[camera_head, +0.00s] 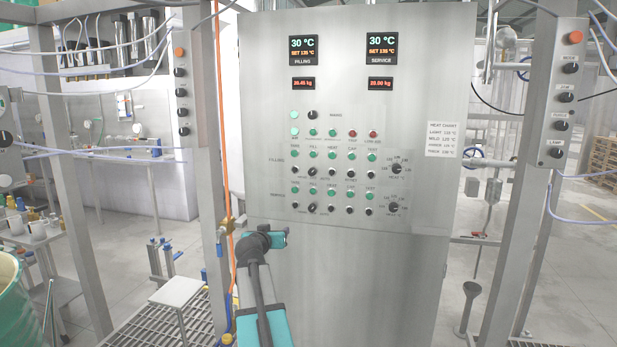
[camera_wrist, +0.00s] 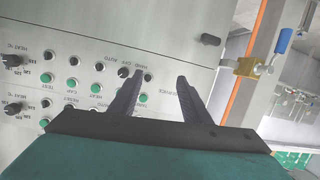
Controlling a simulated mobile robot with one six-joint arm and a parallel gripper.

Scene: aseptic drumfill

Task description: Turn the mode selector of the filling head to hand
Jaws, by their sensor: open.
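The control panel (camera_head: 350,120) on the steel cabinet has a filling row and a service row. In the filling row, a larger black selector knob (camera_head: 311,171) sits second from left, its label too small to read. A similar service-row knob (camera_head: 312,208) is below it. The wrist view shows the panel upside down. There, a black knob (camera_wrist: 123,72) beside the words hand, off, auto appears to be the service one. My gripper (camera_wrist: 160,78) is open and empty, apart from the knobs. In the head view my gripper (camera_head: 280,238) is below and left of the rows. A finger may hide the filling knob.
Green buttons and small black knobs crowd around the selectors. A steel post with a pendant box (camera_head: 563,95) stands at right, another box (camera_head: 181,90) at left. An orange hose (camera_head: 226,120) and a brass valve (camera_wrist: 253,67) run beside the cabinet's left edge.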

